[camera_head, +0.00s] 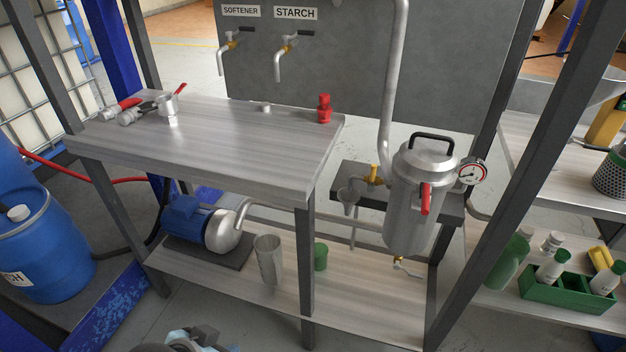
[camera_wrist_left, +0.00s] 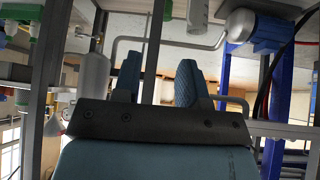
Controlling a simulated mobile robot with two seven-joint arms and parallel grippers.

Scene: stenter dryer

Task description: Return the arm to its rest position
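My left gripper (camera_wrist_left: 160,72) shows in the left wrist view, with its two blue-grey fingers apart and nothing between them. Behind the fingers that view shows the stand upside down, with the silver vessel (camera_wrist_left: 93,72) to the left and the blue pump (camera_wrist_left: 262,30) at the upper right. In the head view only a small grey and pale-blue part of my own arm shows at the bottom edge, left of centre. Its fingers cannot be made out there. My right gripper is in neither view.
The steel table (camera_head: 230,135) holds a valve assembly (camera_head: 160,107) and a red fitting (camera_head: 324,108). Its lower shelf (camera_head: 340,290) carries the pump (camera_head: 200,222), a metal cup (camera_head: 268,258) and a green cup (camera_head: 320,256). Grey posts rise at the sides. A blue drum (camera_head: 45,245) stands left.

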